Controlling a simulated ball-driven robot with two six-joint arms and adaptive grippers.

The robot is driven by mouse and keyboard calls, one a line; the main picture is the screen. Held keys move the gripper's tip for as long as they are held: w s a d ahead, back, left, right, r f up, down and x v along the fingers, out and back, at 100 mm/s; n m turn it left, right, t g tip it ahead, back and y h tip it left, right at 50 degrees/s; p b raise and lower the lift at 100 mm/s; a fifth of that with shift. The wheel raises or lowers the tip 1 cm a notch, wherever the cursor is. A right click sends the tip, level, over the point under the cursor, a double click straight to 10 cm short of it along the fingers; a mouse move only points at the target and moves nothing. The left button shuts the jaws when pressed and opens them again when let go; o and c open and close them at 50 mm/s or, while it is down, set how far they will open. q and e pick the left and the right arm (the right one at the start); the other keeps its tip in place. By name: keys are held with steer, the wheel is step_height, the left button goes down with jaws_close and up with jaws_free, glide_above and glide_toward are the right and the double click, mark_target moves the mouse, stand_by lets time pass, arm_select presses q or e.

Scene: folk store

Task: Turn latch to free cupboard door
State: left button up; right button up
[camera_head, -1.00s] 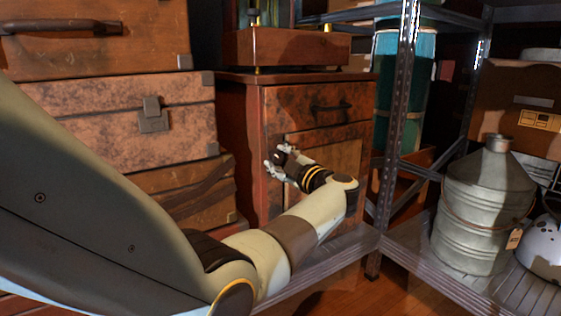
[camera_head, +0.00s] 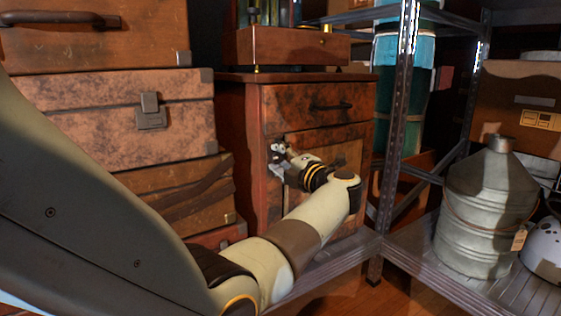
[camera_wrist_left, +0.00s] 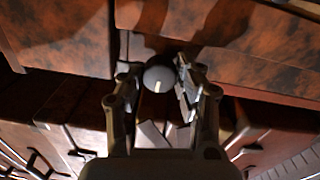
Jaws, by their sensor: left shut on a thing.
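The cupboard (camera_head: 262,190) is a reddish-brown wooden cabinet with a drawer on top and a framed door (camera_head: 350,152) below it. The latch (camera_wrist_left: 159,77) is a dark round knob with a short pale mark, seen in the left wrist view. My left gripper (camera_head: 278,159) is at the left edge of the cupboard front, just below the drawer. In the left wrist view, my left gripper's fingers (camera_wrist_left: 157,88) stand on both sides of the knob and are shut on it. The fingers hide the latch in the head view. The door looks closed. My right gripper is not in view.
Stacked cases (camera_head: 120,115) stand close on the left. A metal shelf post (camera_head: 403,85) rises to the right of the cupboard. A metal can (camera_head: 487,215) stands on the right shelf. A wooden box (camera_head: 287,47) sits on the cupboard top. The drawer has a dark handle (camera_head: 331,106).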

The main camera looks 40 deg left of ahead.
arm_select(q)
steer(key=shift+f, duration=0.1)
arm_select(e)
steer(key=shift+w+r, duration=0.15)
arm_select(q)
steer(key=o, duration=0.9)
steer(key=shift+d, duration=0.1)
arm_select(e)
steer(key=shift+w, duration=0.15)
arm_select(q)
steer(key=v, duration=0.7)
steer(key=shift+s+d, duration=0.1)
steer(key=shift+d, duration=0.15)
